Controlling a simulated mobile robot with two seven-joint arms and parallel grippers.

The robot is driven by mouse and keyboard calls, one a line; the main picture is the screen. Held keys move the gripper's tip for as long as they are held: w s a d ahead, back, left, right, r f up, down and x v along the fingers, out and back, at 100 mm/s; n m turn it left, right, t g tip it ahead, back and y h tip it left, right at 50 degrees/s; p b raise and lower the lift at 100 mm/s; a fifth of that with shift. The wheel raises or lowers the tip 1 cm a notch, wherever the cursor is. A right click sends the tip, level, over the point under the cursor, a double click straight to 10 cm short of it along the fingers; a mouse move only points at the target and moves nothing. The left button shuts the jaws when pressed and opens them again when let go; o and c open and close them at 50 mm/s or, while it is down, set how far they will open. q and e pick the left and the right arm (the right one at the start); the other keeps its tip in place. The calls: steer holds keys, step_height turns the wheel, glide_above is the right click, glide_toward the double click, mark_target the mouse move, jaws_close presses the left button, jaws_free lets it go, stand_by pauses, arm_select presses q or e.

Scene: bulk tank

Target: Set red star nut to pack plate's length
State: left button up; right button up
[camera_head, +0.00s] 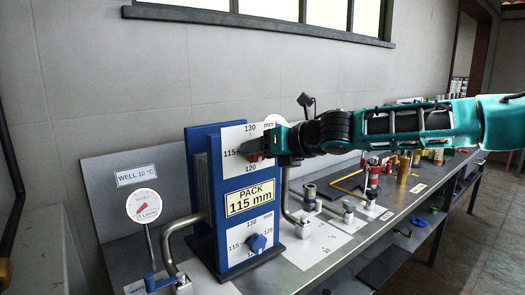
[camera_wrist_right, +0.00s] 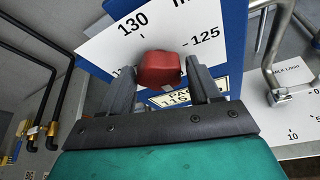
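The red star nut (camera_head: 250,148) sits on the upper white scale plate (camera_head: 232,133) of the blue stand (camera_head: 203,200). The scale reads 130, 115 and 120 around it, and 125 shows in the right wrist view. My right gripper (camera_head: 268,147) reaches in from the right at the nut. In the right wrist view, the nut (camera_wrist_right: 160,68) is between the two dark fingertips (camera_wrist_right: 161,72), which lie close against its sides. My left gripper is not in view.
A blue knob (camera_head: 257,242) is on the lower scale. Bent metal pipes (camera_head: 172,240) stand on both sides of the stand. A round gauge (camera_head: 144,206) is at the left. Fittings (camera_head: 349,211) and tools fill the bench at the right, below my arm.

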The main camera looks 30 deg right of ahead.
steer(key=c, duration=0.8)
steer(key=shift+o, duration=0.2)
